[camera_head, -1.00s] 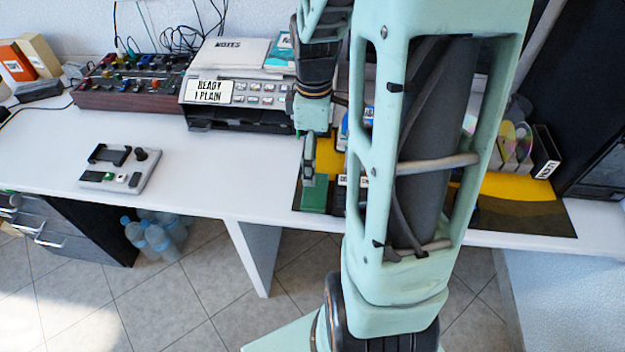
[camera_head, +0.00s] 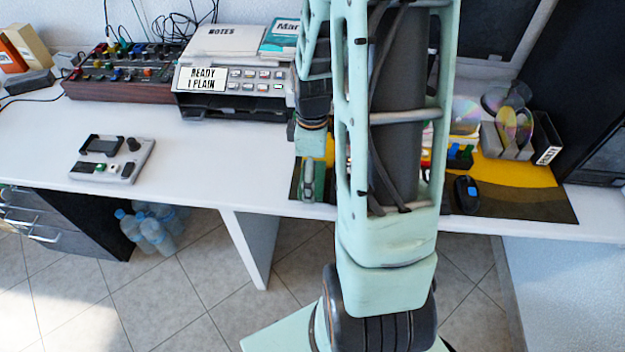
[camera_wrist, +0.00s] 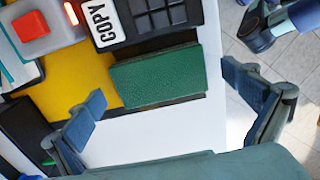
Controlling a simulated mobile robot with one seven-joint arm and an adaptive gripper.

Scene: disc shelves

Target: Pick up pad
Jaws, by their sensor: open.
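A green textured rectangular pad (camera_wrist: 158,75) lies near the desk's front edge in the wrist view, beside a black keypad device. My gripper (camera_wrist: 163,86) is open and empty, with one blue-grey finger on each side of the pad's near end. The fingers look apart from the pad; their height above it is hard to tell.
The keypad device with a COPY label (camera_wrist: 103,22) adjoins the pad. A red button (camera_wrist: 31,27) sits farther left. In the head view, a printer (camera_head: 235,85) stands behind, and a disc rack (camera_head: 508,140) and black mouse (camera_head: 466,194) are right.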

